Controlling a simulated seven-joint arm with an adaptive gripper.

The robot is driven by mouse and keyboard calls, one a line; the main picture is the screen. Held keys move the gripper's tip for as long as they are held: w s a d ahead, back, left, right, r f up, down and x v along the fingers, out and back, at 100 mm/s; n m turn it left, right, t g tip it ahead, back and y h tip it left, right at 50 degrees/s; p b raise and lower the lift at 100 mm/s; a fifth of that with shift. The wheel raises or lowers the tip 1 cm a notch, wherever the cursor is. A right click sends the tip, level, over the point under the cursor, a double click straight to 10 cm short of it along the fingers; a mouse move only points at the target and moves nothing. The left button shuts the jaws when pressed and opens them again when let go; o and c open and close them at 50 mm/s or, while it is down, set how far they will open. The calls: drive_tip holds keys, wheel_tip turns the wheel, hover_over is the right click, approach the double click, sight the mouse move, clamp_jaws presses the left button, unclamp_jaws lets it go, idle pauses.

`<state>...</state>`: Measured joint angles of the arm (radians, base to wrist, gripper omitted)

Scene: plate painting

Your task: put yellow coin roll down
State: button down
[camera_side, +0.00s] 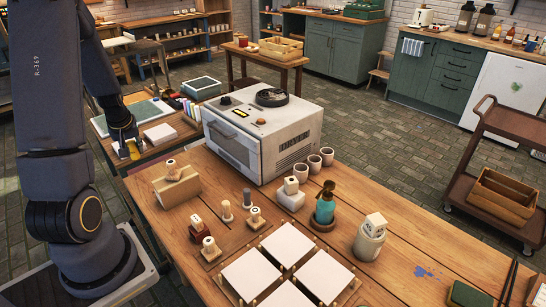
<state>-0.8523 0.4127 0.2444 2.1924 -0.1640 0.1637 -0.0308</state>
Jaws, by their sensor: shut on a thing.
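My gripper (127,140) is low over the side table at the left, pointing down. It is shut on a yellow thing (132,151), which I take to be the yellow coin roll. Only part of it shows between and below the fingers, and its shape is small and hard to make out. It is just left of a white square block or stack (159,134). I cannot tell whether the roll touches the table top.
A row of coloured tubes (185,105) and a flat green-grey board (133,117) lie on the side table. A white oven-like machine (258,135) stands to the right. The main table (390,290) holds stamps, white tiles, a teal bottle (325,208) and a jar (369,243).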

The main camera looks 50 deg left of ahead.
wheel_tip(320, 180, down, 4)
drive_tip(key=f, duration=0.1)
hover_over(161, 171)
drive_tip(key=d, duration=0.2)
drive_tip(key=f, duration=0.9)
drive_tip(key=shift+s+a+f, duration=0.2)
drive_tip(key=shift+s+a, duration=0.05)
drive_tip(key=shift+s, duration=0.15)
drive_tip(key=shift+w+a+f, duration=0.1)
drive_tip(key=shift+f, duration=0.8)
drive_tip(key=shift+w+a+f, duration=0.1)
drive_tip(key=shift+f, duration=0.8)
drive_tip(key=shift+f, duration=0.15)
drive_tip(key=c, duration=0.9)
unclamp_jaws()
